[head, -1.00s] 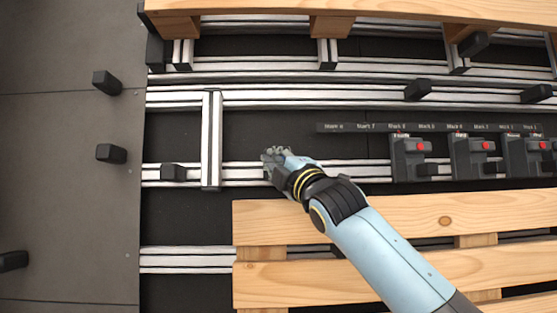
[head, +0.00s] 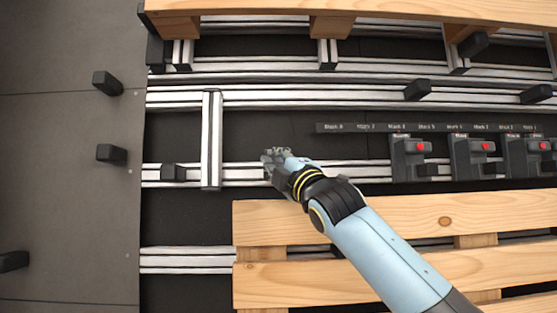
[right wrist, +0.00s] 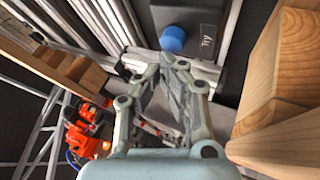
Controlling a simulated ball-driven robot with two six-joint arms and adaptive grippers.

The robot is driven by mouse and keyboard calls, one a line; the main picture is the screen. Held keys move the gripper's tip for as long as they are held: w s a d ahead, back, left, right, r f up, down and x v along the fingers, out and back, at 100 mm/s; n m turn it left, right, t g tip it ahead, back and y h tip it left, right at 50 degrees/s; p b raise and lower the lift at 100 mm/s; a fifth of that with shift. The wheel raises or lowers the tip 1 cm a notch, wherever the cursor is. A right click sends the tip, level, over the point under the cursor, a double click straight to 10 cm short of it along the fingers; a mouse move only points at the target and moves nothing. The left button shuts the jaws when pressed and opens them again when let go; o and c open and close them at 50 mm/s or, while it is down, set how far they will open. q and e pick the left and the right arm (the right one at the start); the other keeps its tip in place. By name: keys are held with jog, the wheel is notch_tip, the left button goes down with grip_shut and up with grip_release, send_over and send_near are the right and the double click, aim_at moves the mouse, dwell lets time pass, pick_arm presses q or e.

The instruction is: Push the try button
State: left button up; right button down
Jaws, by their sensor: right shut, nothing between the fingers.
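The try button (right wrist: 173,39) shows in the right wrist view as a blue round cap on a dark box (right wrist: 186,17) with a label that seems to read "Try". My right gripper (right wrist: 172,66) is shut and empty, with its fingertips just below the blue cap in that picture. I cannot tell whether they touch it. In the head view my right gripper (head: 272,155) is over the lower aluminium rail, left of the red-button boxes. The blue button is not visible there. My left gripper is not in view.
Dark boxes with red buttons (head: 421,146) stand along the rail at the right, below a labelled strip (head: 365,127). A wooden pallet (head: 345,214) lies under my right forearm. Another pallet (head: 400,10) spans the top. Grey floor (head: 60,190) is at the left.

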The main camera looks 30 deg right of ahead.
jog(key=shift+w+d+f, duration=0.2)
jog(key=shift+w+f, duration=0.05)
jog(key=shift+w, duration=0.25)
dwell(0.8)
jog(key=shift+s, duration=0.1)
jog(key=shift+s+a+r+p, duration=0.25)
jog(key=shift+s+r+p, duration=0.2)
jog(key=shift+p, duration=0.15)
jog(key=shift+s+a, duration=0.1)
jog(key=shift+s, duration=0.1)
jog(key=s+p, duration=0.1)
jog(key=s+a+r+p, duration=0.1)
jog(key=s+r+p, duration=0.1)
jog(key=shift+a, duration=0.25)
jog(key=shift+s+a+r+p, duration=0.2)
jog(key=shift+s+p, duration=0.3)
jog(key=shift+f, duration=0.1)
dwell(0.5)
